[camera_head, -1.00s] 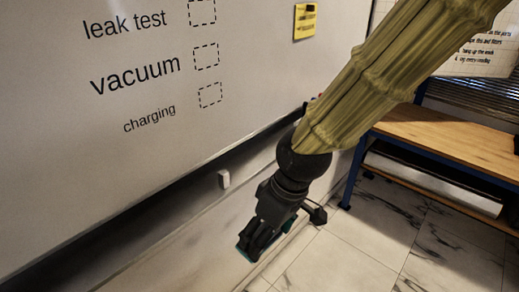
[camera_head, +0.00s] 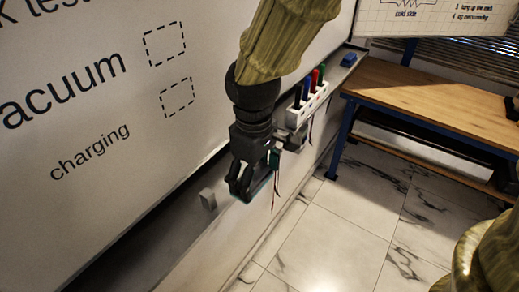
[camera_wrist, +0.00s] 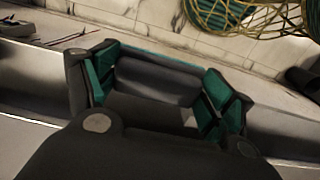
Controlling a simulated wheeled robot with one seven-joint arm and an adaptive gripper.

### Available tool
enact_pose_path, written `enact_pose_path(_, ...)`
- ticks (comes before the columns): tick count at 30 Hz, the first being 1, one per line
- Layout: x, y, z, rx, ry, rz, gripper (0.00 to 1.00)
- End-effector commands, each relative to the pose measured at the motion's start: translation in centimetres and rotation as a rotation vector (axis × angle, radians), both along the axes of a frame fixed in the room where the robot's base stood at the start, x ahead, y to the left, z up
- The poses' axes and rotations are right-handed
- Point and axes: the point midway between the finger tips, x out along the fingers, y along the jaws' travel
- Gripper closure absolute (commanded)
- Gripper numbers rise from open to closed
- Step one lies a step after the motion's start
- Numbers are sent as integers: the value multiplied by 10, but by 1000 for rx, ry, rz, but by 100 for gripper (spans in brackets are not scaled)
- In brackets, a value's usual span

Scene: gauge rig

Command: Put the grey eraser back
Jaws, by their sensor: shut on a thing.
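My gripper (camera_head: 245,195) hangs beside the lower edge of the whiteboard (camera_head: 60,100), near the ledge. In the wrist view its two fingers (camera_wrist: 158,95) with green pads are closed on a dark grey block, which appears to be the grey eraser (camera_wrist: 158,80). In the head view the fingers mostly hide the eraser. The ledge (camera_head: 170,222) runs along the board's bottom, below and left of my gripper. I cannot tell whether the eraser touches it.
A small light grey block (camera_head: 207,198) sits at the ledge left of my gripper. A white holder (camera_head: 307,103) with several coloured markers stands to the right. A blue block (camera_head: 348,59) lies at the ledge's far end. A wooden bench (camera_head: 430,105) is further right. Tiled floor is clear.

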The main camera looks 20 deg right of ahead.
Motion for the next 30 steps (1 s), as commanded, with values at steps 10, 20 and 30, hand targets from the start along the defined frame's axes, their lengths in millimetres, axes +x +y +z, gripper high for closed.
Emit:
enact_pose_path(10, 59, -27, -2, 1, 5, -5, 41)
enact_pose_path(20, 100, -47, -8, 1, 3, -5, 41)
enact_pose_path(30, 111, -53, -19, -1, 7, -4, 41)
